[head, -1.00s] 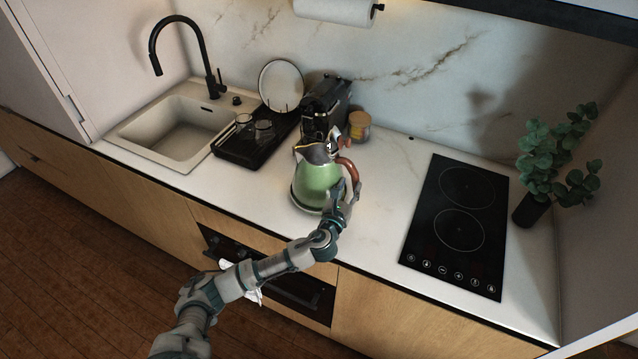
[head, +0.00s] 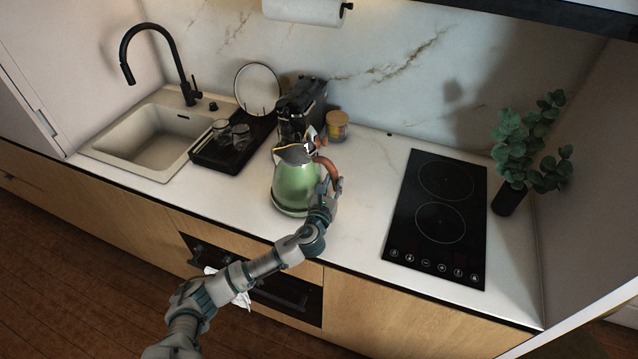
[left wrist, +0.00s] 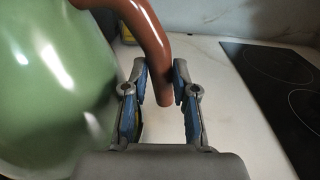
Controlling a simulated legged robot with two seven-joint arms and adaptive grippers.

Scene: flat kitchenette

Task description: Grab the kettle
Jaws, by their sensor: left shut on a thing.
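The green kettle (head: 295,186) with a dark spout and lid and a brown handle (head: 329,170) stands upright on the white counter in the head view. In the left wrist view the kettle's green body (left wrist: 50,85) fills the left side, and its brown handle (left wrist: 150,40) comes down between the fingers. My left gripper (head: 329,187) is at the handle on the kettle's right side and is shut on it; in the left wrist view the gripper (left wrist: 162,85) has a finger on each side of the handle's lower end. My right gripper is not in view.
A black cooktop (head: 437,220) lies to the right, with a potted plant (head: 507,198) beyond it. A coffee machine (head: 301,108) and a jar (head: 337,126) stand behind the kettle. A black tray (head: 205,160) with glasses and the sink (head: 140,142) are left.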

